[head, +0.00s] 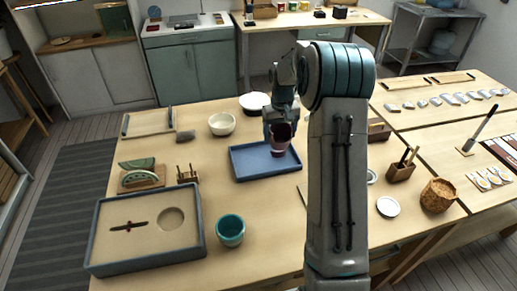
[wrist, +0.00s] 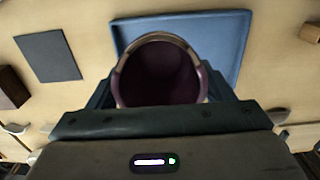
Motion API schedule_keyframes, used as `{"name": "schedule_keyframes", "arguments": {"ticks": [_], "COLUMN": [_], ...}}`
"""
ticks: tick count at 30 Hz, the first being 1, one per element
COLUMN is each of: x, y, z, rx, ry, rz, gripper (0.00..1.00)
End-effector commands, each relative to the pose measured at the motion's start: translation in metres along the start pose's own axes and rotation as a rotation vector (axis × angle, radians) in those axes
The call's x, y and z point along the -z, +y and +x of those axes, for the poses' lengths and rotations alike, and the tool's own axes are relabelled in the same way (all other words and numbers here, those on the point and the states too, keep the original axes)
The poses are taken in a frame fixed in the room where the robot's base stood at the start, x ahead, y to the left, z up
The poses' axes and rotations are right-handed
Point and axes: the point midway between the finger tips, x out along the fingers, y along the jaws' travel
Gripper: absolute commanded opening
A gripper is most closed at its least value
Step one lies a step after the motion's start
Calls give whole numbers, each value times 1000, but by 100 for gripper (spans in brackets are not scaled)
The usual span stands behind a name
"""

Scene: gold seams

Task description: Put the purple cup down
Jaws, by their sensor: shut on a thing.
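The purple cup (head: 279,141) is dark purple with a lighter rim. My gripper (head: 277,121) is shut on it. In the wrist view the purple cup (wrist: 160,75) shows from above between the fingers, its opening facing the camera and its inside dark and empty. The cup is over the blue tray (head: 252,163), near its middle right. The tray's bare floor and raised rim also show in the wrist view (wrist: 225,45). I cannot tell whether the cup's base touches the tray. The cup looks upright. My arm hides part of the table to the right.
A teal cup (head: 230,230) stands in front. A large box of sand (head: 145,230) fills the front left. A tool holder (head: 402,168), a basket (head: 437,195) and a white dish (head: 388,207) are at right.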

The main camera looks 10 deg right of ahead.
Motion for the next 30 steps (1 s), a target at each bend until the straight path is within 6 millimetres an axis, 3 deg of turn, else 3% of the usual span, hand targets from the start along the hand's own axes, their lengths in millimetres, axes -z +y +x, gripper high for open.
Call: {"name": "schedule_keyframes", "arguments": {"ticks": [15,23,30], "x": [45,52,52], "y": [-86,-100,-100], "z": [58,72,103], "rx": [0,0,0], "ry": [-1,-1,-2], "rz": [0,4,3], "gripper": [54,54,54]}}
